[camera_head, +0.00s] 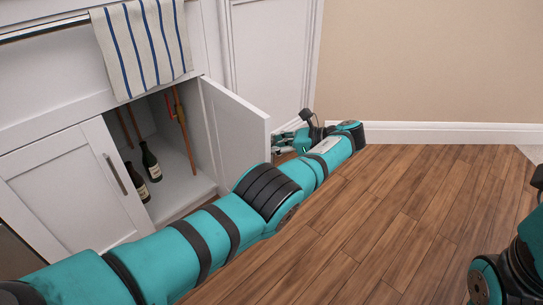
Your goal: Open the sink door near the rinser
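The white sink cabinet stands at the left. Its right door (236,130) is swung open, leaving the right half of the interior exposed. The left door (75,188) is shut and has a metal bar handle (115,174). My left arm reaches across the front of the cabinet. My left gripper (284,146) is at the outer side of the open door, close to its free edge. Its fingers are small and partly hidden, so I cannot tell whether they touch the door or are open. My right arm shows at the lower right edge, with its fingers out of sight. No rinser can be made out.
Two dark bottles (151,163) and copper-coloured pipes (181,125) are inside the cabinet. A striped towel (143,45) hangs from a rail (45,29) above. A white panel (270,55) and beige wall (430,60) stand behind. The wooden floor (400,215) at the right is clear.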

